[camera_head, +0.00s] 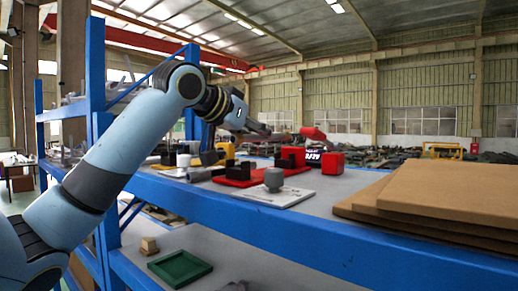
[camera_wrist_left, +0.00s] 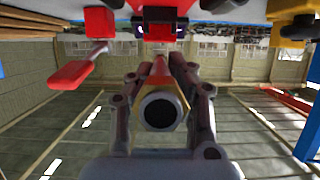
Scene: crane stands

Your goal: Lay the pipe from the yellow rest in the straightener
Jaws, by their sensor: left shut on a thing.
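My left gripper (camera_head: 262,131) is shut on the pipe and holds it above the shelf top. The pipe (camera_wrist_left: 160,92) shows end-on between the fingers in the left wrist view, with a dark round opening. The yellow rest (camera_wrist_left: 290,30) shows at the upper right of that view; in the head view it is partly hidden behind black blocks. A red base with black blocks (camera_head: 245,182), perhaps part of the straightener, lies below the gripper. A red-and-black block (camera_head: 292,157) and a red lever (camera_head: 313,133) are beyond it. My right gripper is not in view.
A grey knob-like piece (camera_head: 273,179) stands on a white sheet (camera_head: 285,197) near the shelf's front edge. Brown boards (camera_head: 435,200) are stacked at the right. A red block (camera_head: 332,162) stands beside a lit display (camera_head: 313,156). A green tray (camera_head: 180,268) lies on the lower shelf.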

